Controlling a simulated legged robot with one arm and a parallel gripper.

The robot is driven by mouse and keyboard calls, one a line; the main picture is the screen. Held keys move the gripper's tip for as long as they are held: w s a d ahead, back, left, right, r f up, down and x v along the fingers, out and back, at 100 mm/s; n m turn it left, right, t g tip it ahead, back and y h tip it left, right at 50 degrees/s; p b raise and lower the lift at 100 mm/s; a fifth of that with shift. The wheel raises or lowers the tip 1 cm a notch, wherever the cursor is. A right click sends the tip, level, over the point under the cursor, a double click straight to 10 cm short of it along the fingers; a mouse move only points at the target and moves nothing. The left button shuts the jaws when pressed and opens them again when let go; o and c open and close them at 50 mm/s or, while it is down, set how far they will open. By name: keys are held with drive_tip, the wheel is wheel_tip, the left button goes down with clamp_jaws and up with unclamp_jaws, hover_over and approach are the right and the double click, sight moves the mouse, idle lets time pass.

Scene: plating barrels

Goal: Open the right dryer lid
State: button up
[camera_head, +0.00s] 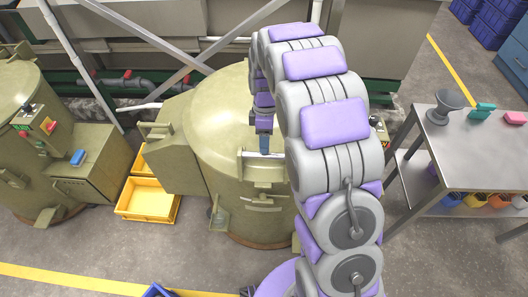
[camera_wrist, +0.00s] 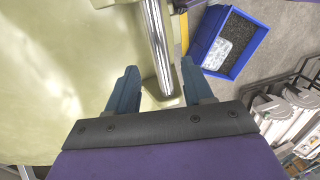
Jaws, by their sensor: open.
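The right dryer (camera_head: 240,205) is the pale olive drum in the middle of the head view, and its round lid (camera_head: 215,120) lies shut on top. A bar handle (camera_head: 276,155) runs along the lid's front side. In the wrist view the handle is a chrome bar (camera_wrist: 157,40) beside the pale lid surface (camera_wrist: 50,70), ending in a bracket. My gripper (camera_head: 264,145) is over the front of the lid at the handle. In the wrist view its blue fingers (camera_wrist: 159,67) are apart, with the bar between them in the picture. I cannot tell whether they touch it. My arm hides the lid's right side.
The left dryer (camera_head: 15,90) stands at the far left with a control box. Yellow crates (camera_head: 148,202) sit between the dryers. A metal table (camera_head: 450,150) with a funnel stands at right. A blue bin (camera_wrist: 236,45) is on the floor. Pipes and tanks line the back.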

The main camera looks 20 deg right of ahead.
drive_tip(key=f, duration=0.3)
drive_tip(key=shift+s+f+b, duration=0.3)
drive_tip(key=shift+s+f, duration=0.05)
drive_tip(key=shift+f, duration=0.05)
drive_tip(key=shift+s+a+f, duration=0.1)
drive_tip(key=shift+a+f, duration=0.15)
drive_tip(key=shift+f, duration=0.15)
clamp_jaws()
